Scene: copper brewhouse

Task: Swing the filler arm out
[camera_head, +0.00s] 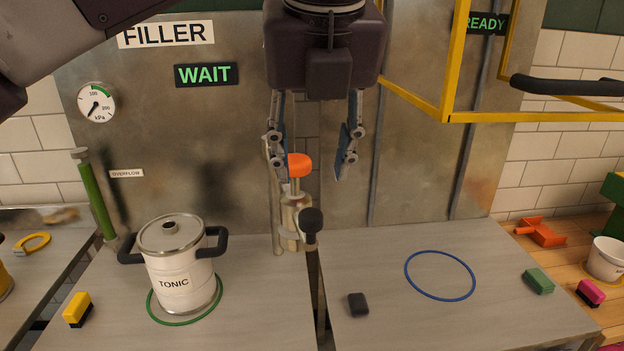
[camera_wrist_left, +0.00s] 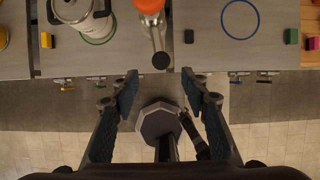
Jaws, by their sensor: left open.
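The filler arm (camera_head: 294,215) is a pale metal piece with an orange top and a black ball knob (camera_head: 311,221) facing me. It stands at the steel back panel, near the gap between two counters. The orange top (camera_wrist_left: 148,6) and black knob (camera_wrist_left: 161,60) also show in the left wrist view. My left gripper (camera_head: 311,172) points down, open and empty. In the head view its fingertips flank the line of the orange top, just above the black knob; I cannot tell the gap in depth. My right gripper is not in view.
A metal TONIC keg (camera_head: 174,285) with black handles stands in a green ring on the left counter. A blue ring (camera_head: 440,297) on the right counter is empty. A dark block (camera_head: 358,304) lies between. A yellow frame (camera_head: 440,110) with a black bar hangs at upper right.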

